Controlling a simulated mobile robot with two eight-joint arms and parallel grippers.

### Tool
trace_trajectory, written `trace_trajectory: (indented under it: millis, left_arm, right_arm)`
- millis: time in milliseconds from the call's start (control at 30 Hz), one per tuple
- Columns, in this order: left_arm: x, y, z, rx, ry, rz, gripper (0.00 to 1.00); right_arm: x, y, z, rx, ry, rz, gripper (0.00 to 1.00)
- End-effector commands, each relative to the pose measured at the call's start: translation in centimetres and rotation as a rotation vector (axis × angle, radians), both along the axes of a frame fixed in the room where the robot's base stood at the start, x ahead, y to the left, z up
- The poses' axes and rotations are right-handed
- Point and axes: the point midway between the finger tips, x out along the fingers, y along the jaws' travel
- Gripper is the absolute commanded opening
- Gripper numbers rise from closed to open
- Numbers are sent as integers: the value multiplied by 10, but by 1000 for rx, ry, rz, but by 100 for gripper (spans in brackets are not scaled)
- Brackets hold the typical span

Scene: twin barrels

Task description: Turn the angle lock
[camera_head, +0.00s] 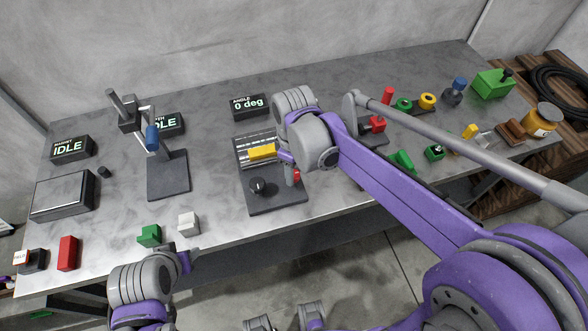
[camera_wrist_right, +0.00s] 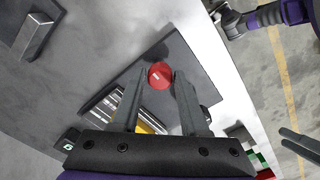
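The angle station (camera_head: 287,196) is a dark plate with a ribbed silver part, a yellow block (camera_head: 262,151), a black knob (camera_head: 258,187) and a red knob (camera_head: 296,175), which looks like the angle lock. My right gripper (camera_head: 291,168) is over the station, partly hidden by its own wrist. In the right wrist view its two fingers are apart, with the red knob (camera_wrist_right: 160,75) between and just beyond their tips. I cannot tell whether they touch it. My left gripper (camera_head: 188,261) is low near the front edge; its fingers are unclear.
The angle display (camera_head: 250,106) reads 0 deg. A stand with a blue handle (camera_head: 152,138) is to the left. A green block (camera_head: 149,235) and a white block (camera_head: 188,223) lie near the front edge. Several coloured parts and a grey post stand to the right.

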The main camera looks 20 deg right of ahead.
Motion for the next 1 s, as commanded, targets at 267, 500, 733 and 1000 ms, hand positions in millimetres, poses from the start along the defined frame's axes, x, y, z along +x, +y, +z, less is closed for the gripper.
trace_trajectory:
  millis: [267,500,733,1000]
  left_arm:
    - [0,0,0,0,0,0,50]
    - [0,0,1,0,-1,0,50]
    - [2,0,6,0,-3,0,50]
    - [3,0,10,0,-6,0,50]
  right_arm:
    - [0,0,0,0,0,-1,70]
    - [0,0,7,0,0,-1,70]
    - [0,0,50,0,0,-1,70]
    - [0,0,96,0,0,0,70]
